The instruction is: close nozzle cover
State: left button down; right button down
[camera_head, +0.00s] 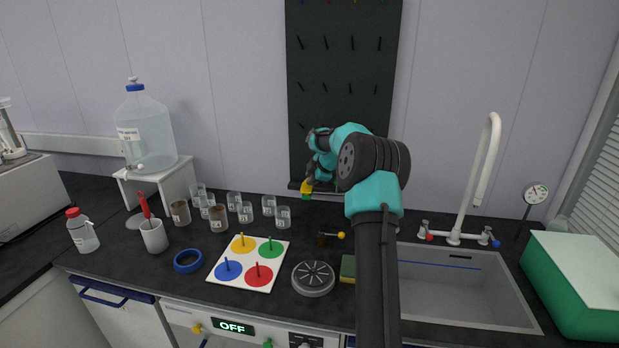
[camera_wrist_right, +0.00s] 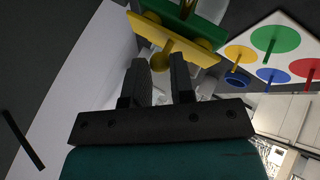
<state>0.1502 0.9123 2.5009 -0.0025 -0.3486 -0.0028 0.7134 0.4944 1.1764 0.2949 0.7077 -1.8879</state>
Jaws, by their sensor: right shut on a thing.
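My right gripper (camera_head: 309,176) is in front of the lower part of the dark wall board, above the counter. It also shows in the right wrist view (camera_wrist_right: 162,68), with its two fingertips on either side of a round knob on a yellow piece (camera_wrist_right: 178,42). It is shut on this yellow piece. A green part (camera_wrist_right: 178,15) lies right behind the yellow piece. In the head view the yellow piece (camera_head: 306,187) shows small below the fingers, with green under it. I cannot tell for sure which part is the nozzle cover. My left gripper is not in view.
The dark board (camera_head: 343,60) with pegs hangs behind. Below are a white mat (camera_head: 248,277) with coloured discs, several beakers (camera_head: 283,217), a round grey disc (camera_head: 313,278) and a small yellow-knobbed fitting (camera_head: 341,235). The sink (camera_head: 460,290) is right, a large bottle (camera_head: 145,130) left.

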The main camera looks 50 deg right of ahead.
jog(key=shift+s+d+f+t, duration=0.1)
jog(key=shift+s+f+t, duration=0.05)
jog(key=shift+f+t, duration=0.15)
dwell(0.4)
jog(key=c, duration=1.3)
grip_release()
jog(key=shift+o, duration=0.2)
jog(key=shift+r, duration=0.1)
jog(key=d+v, duration=0.1)
jog(key=v, duration=1.6)
jog(key=shift+s+a+r, duration=0.15)
jog(key=shift+a, duration=0.05)
